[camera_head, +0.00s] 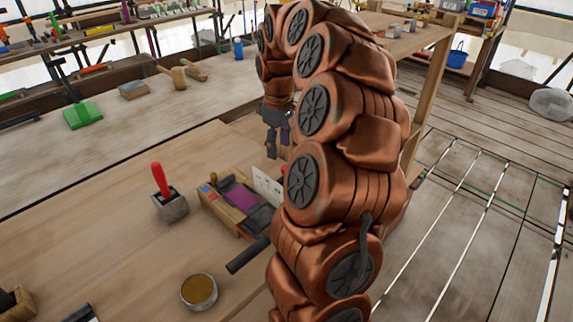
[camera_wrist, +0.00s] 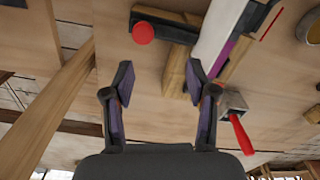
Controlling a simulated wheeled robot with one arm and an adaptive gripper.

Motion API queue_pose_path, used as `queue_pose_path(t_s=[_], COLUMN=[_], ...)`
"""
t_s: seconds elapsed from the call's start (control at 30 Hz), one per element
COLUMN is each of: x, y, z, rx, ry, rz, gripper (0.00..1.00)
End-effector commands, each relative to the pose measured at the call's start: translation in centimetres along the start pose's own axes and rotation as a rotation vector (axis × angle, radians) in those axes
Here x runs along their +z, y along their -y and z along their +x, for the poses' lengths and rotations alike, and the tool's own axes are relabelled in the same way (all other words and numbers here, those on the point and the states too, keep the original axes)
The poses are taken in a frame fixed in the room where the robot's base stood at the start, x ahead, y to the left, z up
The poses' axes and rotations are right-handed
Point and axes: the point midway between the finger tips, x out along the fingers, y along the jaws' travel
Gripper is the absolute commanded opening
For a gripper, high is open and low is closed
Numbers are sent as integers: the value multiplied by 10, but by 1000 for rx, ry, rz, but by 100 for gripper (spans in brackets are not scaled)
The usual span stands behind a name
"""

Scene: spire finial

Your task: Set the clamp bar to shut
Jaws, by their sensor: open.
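A wooden clamping fixture (camera_head: 228,200) with a purple strip and dark parts stands on the bench, left of my arm. In the wrist view it shows at the top (camera_wrist: 175,72), with a long pale piece across it. A dark bar with a round red end (camera_wrist: 143,32) lies beside it and looks like the clamp bar; I cannot tell its angle.
A grey block with a red handle (camera_head: 161,180) stands left of the fixture. A round tin (camera_head: 199,292) is nearer. A green block (camera_head: 83,115) and mallets (camera_head: 172,76) lie on the far bench.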

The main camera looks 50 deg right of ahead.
Motion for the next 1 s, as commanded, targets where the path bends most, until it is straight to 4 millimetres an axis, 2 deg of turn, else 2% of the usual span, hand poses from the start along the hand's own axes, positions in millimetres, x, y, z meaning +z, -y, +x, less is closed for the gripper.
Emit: queue_pose_path(t_s=[0.03, 0.1, 0.2, 0.37, 0.7, 1.0], x=[4, 7, 9, 10, 10, 9], y=[-11, -20, -25, -24, -24, -25], z=[2, 3, 7, 21, 66, 82], rx=[3, 7, 6, 1, 2, 6], ry=[0, 1, 3, 8, 8, 3], rz=[9, 12, 14, 12, 12, 14], gripper=[57, 57, 57, 57, 57, 57])
